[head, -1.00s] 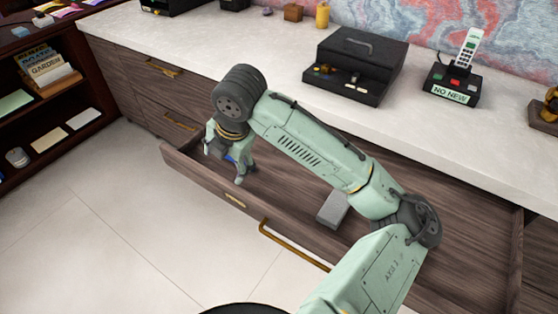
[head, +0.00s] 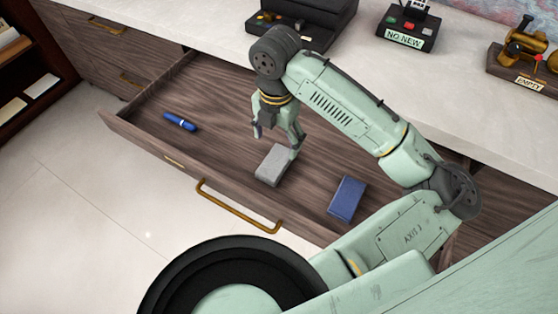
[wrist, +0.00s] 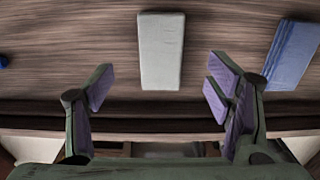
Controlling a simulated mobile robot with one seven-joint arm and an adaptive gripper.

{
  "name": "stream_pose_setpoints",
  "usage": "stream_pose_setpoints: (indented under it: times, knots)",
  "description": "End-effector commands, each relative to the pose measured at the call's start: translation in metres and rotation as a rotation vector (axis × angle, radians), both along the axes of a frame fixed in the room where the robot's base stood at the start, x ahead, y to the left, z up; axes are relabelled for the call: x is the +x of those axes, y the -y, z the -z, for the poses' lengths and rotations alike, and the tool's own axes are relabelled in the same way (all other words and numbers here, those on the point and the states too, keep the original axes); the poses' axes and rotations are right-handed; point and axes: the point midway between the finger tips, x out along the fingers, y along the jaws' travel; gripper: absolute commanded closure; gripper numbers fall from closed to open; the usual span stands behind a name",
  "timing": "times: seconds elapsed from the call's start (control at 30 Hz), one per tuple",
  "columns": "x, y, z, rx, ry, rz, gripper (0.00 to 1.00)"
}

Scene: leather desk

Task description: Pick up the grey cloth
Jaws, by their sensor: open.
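The grey cloth (head: 273,164) looks like a folded grey block lying flat on the drawer floor near its front wall. It also shows in the wrist view (wrist: 161,50), ahead of the fingertips and between their lines. My gripper (head: 277,138) is open and empty, over the drawer just beyond the cloth in the head view; one finger overlaps the cloth's right edge there. In the wrist view my gripper (wrist: 160,95) has its fingers wide apart, with drawer floor between them. I cannot tell its exact height.
The open drawer (head: 140,140) also holds a blue pen (head: 180,122) at left and a dark blue book-like item (head: 347,199) right of the cloth. The front wall has a brass handle (head: 238,209). The countertop edge overhangs the drawer's back.

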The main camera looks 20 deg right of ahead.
Motion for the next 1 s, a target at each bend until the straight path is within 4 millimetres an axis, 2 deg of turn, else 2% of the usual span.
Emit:
stream_pose_setpoints:
  times: [0.1, 0.37, 0.6, 0.9, 1.0]
  knots:
    - [0.0, 0.0, 0.016, 0.001, -0.001, 0.001, 0.27]
    - [-0.002, -0.001, 0.037, 0.0, -0.001, 0.001, 0.27]
    - [-0.004, -0.003, 0.072, 0.001, -0.001, 0.001, 0.27]
    - [-0.004, -0.003, 0.079, 0.0, 0.001, 0.001, 0.27]
    - [-0.004, -0.003, 0.079, 0.0, 0.001, 0.0, 0.33]
